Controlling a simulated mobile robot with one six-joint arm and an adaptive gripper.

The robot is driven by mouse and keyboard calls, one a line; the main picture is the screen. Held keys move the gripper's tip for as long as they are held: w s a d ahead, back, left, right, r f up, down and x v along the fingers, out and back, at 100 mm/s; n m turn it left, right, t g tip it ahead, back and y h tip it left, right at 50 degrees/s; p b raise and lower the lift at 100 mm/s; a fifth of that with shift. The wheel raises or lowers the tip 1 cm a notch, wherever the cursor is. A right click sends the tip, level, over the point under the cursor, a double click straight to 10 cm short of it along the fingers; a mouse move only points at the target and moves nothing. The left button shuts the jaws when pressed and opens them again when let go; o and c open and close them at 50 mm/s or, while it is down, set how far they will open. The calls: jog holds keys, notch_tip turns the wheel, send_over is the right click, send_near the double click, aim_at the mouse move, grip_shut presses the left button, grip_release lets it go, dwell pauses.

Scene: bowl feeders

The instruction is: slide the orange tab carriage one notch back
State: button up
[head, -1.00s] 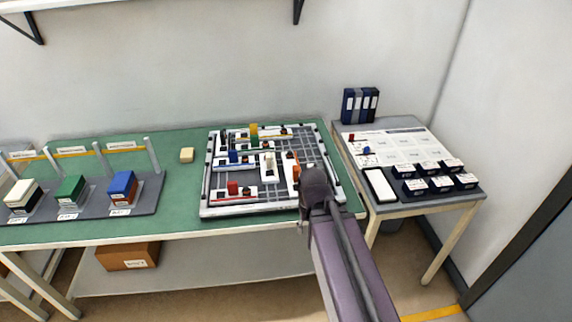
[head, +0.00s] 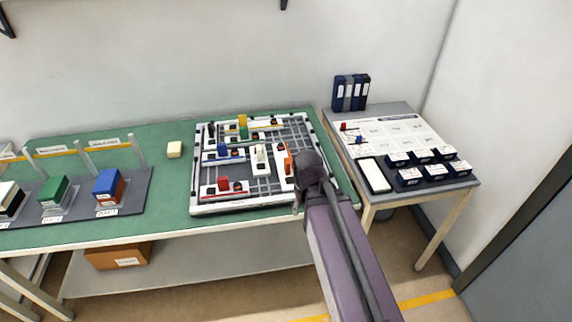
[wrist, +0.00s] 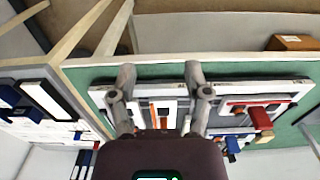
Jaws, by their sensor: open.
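The orange tab carriage (head: 287,163) stands on the right side of the slotted board (head: 240,206), partly hidden by my arm in the head view. In the wrist view an orange strip of it (wrist: 164,112) shows between my two fingers, beyond the fingertips. My gripper (head: 299,206) is at the board's front right edge. In the wrist view my gripper (wrist: 158,75) has its fingers spread apart, with nothing between the tips. I cannot tell its exact height above the board.
A white carriage (head: 260,158) stands left of the orange one, and a red one (head: 223,184) at front left. Blue (head: 222,150), green and yellow tabs are farther back. A side table (head: 430,191) with dark boxes stands right.

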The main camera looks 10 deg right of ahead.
aim_at(288, 161)
jog(key=w+r+t+p, duration=0.1)
jog(key=w+r+t, duration=0.1)
jog(key=w, duration=1)
jog(key=w+r+t+p, duration=0.2)
jog(key=w, duration=0.9)
jog(key=shift+w+d+r, duration=0.2)
jog(key=shift+w+r, duration=0.15)
jog(key=shift+r, duration=0.05)
jog(key=shift+f, duration=0.15)
jog(key=b+x, duration=1.2)
jog(key=x, duration=0.1)
jog(key=shift+w+f, duration=0.2)
jog(key=shift+w, duration=0.05)
grip_shut()
